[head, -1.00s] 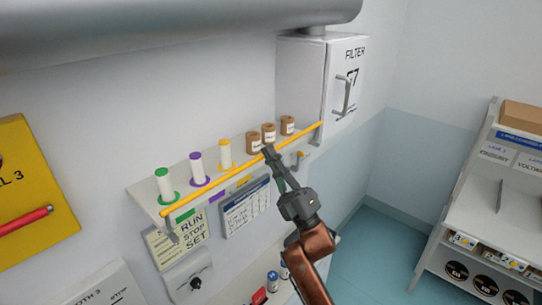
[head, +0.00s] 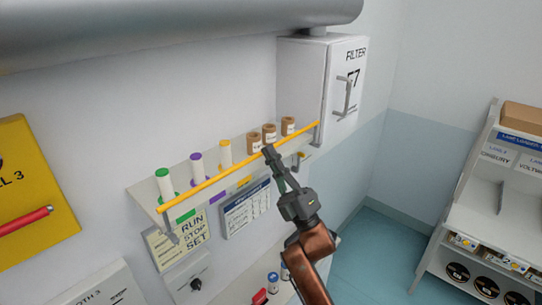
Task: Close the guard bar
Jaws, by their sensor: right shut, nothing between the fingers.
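The guard bar (head: 205,184) is a thin yellow rod along the front of a white wall shelf (head: 145,194). Grey end arms carry it, and it stands a little above the shelf's front edge. My right gripper (head: 268,150) is shut and empty, with its fingertips at the bar near the brown spools. The tips look to be against the bar, but I cannot tell for certain that they touch. My left gripper is not in view.
Green (head: 163,183), purple (head: 197,168) and yellow (head: 225,153) spools and several brown spools (head: 288,126) stand on the shelf behind the bar. A white filter cabinet (head: 303,80) adjoins its right end. A stocked rack (head: 470,215) stands at right; the floor between is clear.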

